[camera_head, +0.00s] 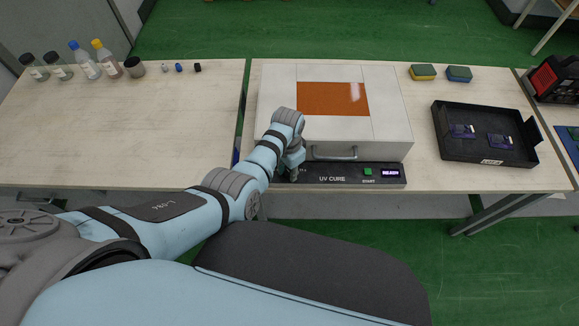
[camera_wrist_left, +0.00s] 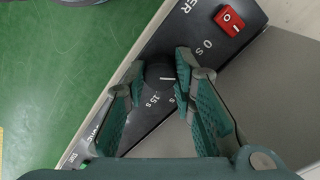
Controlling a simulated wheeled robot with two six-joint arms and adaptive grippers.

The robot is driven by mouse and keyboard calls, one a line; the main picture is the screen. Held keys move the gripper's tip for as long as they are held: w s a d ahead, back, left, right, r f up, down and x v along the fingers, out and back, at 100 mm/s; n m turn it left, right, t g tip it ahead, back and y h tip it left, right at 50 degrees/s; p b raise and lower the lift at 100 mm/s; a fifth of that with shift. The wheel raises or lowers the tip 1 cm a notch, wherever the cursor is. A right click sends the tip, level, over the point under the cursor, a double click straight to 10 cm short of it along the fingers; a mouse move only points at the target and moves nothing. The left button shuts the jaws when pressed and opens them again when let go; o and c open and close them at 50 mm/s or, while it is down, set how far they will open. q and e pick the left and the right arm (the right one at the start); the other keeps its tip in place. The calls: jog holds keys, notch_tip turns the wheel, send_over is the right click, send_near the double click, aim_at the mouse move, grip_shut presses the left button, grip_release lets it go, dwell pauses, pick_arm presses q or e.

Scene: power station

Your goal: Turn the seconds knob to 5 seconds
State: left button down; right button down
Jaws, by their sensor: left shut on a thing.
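The UV cure unit (camera_head: 391,139) stands on the right-hand table, with a dark control panel (camera_head: 340,181) along its front. In the left wrist view, a round black seconds knob (camera_wrist_left: 160,76) with a white pointer line sits on that panel, with "0 s" and "15 s" markings beside it. The other marking is partly hidden by a finger. My left gripper (camera_wrist_left: 160,72) has its green fingers on either side of the knob, shut on it. In the head view my left gripper (camera_head: 289,172) is at the panel's left end and hides the knob. My right gripper is not in view.
A red power switch (camera_wrist_left: 229,21) is close to the knob. The panel also has a green start button (camera_head: 368,171) and a lit display (camera_head: 391,173). A black tray (camera_head: 447,152) stands to the right. Bottles (camera_head: 84,61) stand far left; the left table's middle is clear.

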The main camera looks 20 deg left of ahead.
aim_at(289, 171)
pick_arm(q)
jog(key=shift+r+m+p, duration=0.1)
jog(key=shift+m+p, duration=0.3)
jog(key=shift+m, duration=0.9)
jog(key=shift+w, duration=0.1)
jog(key=c, duration=1.3)
grip_release()
notch_tip(289, 171, up, 12)
jog(key=shift+f, duration=0.1)
